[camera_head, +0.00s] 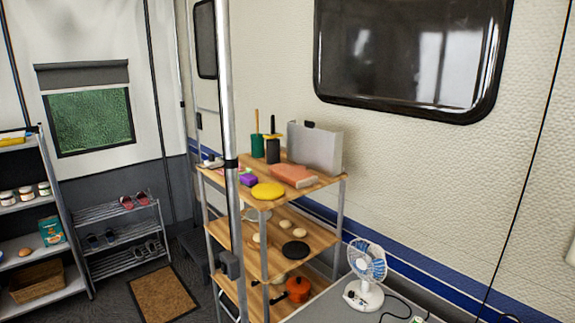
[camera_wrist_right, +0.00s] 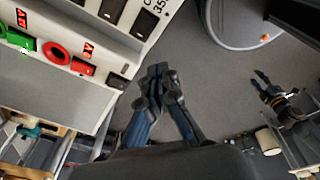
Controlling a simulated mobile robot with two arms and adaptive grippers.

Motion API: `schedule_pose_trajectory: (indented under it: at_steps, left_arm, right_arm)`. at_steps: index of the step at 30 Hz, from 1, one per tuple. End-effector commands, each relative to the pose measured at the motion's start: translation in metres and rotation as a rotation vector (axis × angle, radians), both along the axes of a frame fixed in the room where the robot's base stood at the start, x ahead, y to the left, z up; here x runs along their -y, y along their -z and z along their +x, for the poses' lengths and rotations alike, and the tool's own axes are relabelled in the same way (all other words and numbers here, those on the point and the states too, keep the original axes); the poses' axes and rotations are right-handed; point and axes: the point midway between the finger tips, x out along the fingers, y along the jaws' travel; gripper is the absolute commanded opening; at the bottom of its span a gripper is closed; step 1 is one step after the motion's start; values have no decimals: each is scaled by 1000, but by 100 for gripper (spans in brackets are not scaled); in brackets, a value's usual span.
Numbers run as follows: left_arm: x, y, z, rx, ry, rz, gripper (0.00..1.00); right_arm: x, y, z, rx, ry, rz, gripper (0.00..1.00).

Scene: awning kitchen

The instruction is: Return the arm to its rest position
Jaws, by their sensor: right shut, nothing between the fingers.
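My right gripper (camera_wrist_right: 158,85) shows in the right wrist view. Its dark fingers are together, with nothing between them. It hangs over grey floor (camera_wrist_right: 205,75), beside a white panel with red and green parts at the left; I cannot tell whether that panel is part of my own body. A second dark, claw-like gripper (camera_wrist_right: 264,82) shows small at the right of that view. It appears to be my left one, but its opening is too small to judge. Neither gripper shows in the head view.
In the head view a wooden shelf rack (camera_head: 325,181) holds kitchen items. A white fan (camera_head: 366,262) stands on a grey surface at its right. A shoe rack (camera_head: 118,237) and a doormat (camera_head: 163,294) are at the left. A pale cable or hose (camera_wrist_right: 222,46) curves over the floor.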

Motion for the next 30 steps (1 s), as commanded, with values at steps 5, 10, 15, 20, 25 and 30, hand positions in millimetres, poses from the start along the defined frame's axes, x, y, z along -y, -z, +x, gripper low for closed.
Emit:
schedule_pose_trajectory:
  at_steps: [5, 10, 15, 20, 25, 30]
  left_arm:
    - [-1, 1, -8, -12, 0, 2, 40]
    - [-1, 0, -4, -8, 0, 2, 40]
    - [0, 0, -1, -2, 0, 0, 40]
    - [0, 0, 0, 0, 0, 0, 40]
    - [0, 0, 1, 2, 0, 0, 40]
    - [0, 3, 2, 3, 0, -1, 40]
  right_arm:
    - [-54, -6, -53, 23, 245, 124, 0]
    - [-58, -25, -91, 40, 601, 202, 0]
    - [-37, -38, -117, 52, 892, 220, 0]
    - [-13, -47, -138, 63, 1100, 212, 0]
    - [13, -55, -161, 79, 1290, 186, 0]
    - [31, -48, -174, 92, 1417, 157, 0]
